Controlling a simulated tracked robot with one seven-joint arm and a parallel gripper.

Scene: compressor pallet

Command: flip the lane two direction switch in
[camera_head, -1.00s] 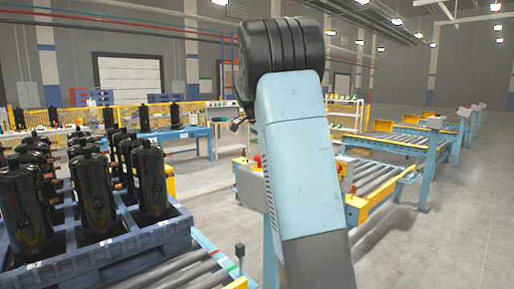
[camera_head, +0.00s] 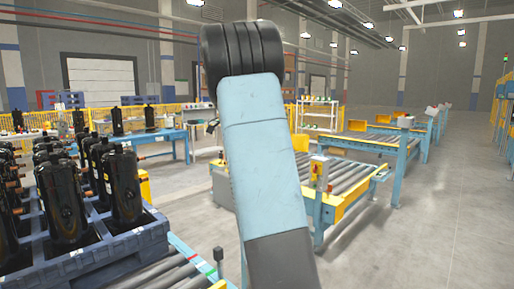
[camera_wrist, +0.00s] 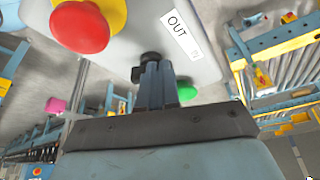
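In the wrist view a light grey control box (camera_wrist: 205,58) fills the upper middle. It carries a black selector switch knob (camera_wrist: 151,58), a label reading OUT, a red mushroom button (camera_wrist: 80,27) on a yellow base, and a green button (camera_wrist: 187,91). My gripper (camera_wrist: 154,68) points at the black knob, its blue fingers close together and their tips overlapping the knob in the picture. I cannot tell whether they touch it. The lane number is not readable. In the head view my blue arm hides the gripper.
A yellow and blue roller conveyor (camera_head: 345,185) lies right of my arm. Grey floor (camera_head: 420,235) is open at the right.

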